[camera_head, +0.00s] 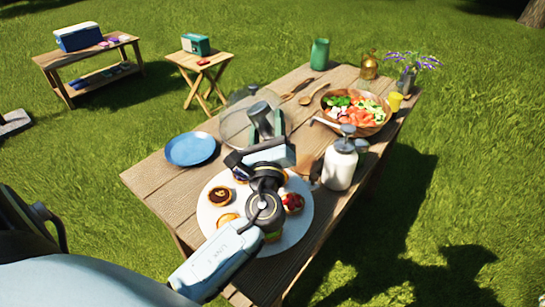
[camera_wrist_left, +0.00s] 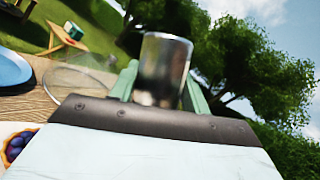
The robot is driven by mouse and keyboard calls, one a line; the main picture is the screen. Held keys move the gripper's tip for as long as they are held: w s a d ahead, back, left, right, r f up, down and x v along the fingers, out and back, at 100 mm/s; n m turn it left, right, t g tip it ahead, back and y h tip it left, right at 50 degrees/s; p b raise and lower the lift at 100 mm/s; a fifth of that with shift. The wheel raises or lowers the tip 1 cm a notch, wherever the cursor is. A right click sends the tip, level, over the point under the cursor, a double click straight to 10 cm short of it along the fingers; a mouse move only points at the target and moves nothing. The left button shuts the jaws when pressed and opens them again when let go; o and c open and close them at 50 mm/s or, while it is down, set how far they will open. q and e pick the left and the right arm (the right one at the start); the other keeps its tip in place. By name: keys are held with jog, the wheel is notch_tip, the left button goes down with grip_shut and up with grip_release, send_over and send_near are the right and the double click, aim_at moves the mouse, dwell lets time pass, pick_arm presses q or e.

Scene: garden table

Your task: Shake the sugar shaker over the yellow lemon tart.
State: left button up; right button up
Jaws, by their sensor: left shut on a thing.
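My left gripper (camera_head: 264,122) is above the table, beyond the tart plate, shut on a shiny metal cylinder, the sugar shaker (camera_wrist_left: 165,68). The wrist view shows it between the green fingers, clear of the table. Its top and any holes are not clear. A white plate (camera_head: 302,222) holds several tarts, partly hidden under my arm. A yellow-orange tart (camera_head: 228,219) lies at its front left; I cannot tell for sure that it is the lemon one. A chocolate tart (camera_head: 219,196) and a strawberry tart (camera_head: 293,203) lie beside my wrist. My right gripper is not in view.
A clear glass dome (camera_head: 234,128) stands behind the plate, close to my gripper. A white pump jar (camera_head: 340,168) stands right of the plate, a blue plate (camera_head: 190,149) to the left. A salad bowl (camera_head: 357,126) and wooden spoons (camera_head: 310,96) are farther back.

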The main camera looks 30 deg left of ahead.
pick_arm(q)
jog(key=shift+r, duration=0.95)
jog(key=shift+d+f, duration=0.1)
jog(key=shift+f, duration=2.3)
jog(key=shift+r, duration=0.1)
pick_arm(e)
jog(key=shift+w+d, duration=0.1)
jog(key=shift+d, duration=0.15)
